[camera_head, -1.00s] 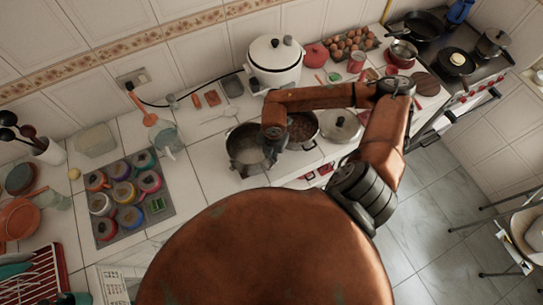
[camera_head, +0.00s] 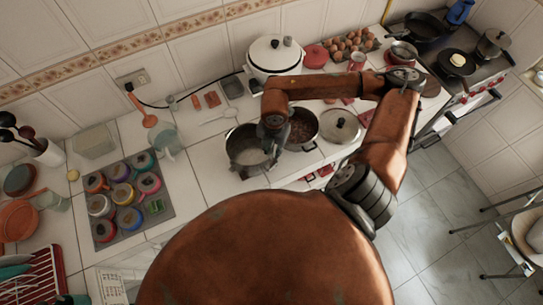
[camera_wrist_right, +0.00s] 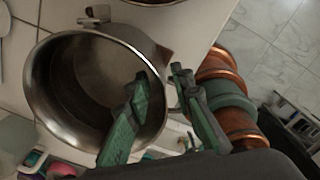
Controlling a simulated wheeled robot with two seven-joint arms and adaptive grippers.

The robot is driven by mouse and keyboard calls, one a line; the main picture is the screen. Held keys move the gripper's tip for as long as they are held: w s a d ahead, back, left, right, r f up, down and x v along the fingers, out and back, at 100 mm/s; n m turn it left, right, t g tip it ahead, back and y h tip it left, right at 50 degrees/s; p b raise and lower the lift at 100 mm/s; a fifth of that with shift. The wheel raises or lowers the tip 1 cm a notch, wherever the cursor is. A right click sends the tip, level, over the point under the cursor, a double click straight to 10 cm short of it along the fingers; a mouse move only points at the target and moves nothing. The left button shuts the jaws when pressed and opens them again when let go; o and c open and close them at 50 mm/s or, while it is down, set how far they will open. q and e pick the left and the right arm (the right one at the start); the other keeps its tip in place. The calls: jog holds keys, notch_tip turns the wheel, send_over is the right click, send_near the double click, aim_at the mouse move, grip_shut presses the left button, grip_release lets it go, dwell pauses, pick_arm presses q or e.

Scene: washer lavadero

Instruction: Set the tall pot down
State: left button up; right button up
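The tall steel pot (camera_head: 240,160) stands upright at the counter's front edge in the head view, with its mouth facing up. It fills the left of the right wrist view (camera_wrist_right: 45,85) and looks empty inside. My right gripper (camera_head: 275,140) is at the pot's right rim. In the right wrist view, its green-grey fingers (camera_wrist_right: 161,82) are spread apart, one over the pot's mouth and the other outside the rim. A clear gap shows between the fingertips, and I see no firm grip on the wall. My left gripper is not in view.
A second pot (camera_head: 301,140) with dark contents is close on the right, beside a lidded pot (camera_head: 340,125). A white cooker (camera_head: 273,58) stands behind. Several colourful mugs (camera_head: 125,192) sit on a mat at left. Bare counter (camera_head: 200,165) lies left of the tall pot.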

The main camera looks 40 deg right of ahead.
notch_tip(320, 180, up, 6)
jog(key=shift+s+f+b, duration=0.1)
jog(key=shift+b, duration=0.2)
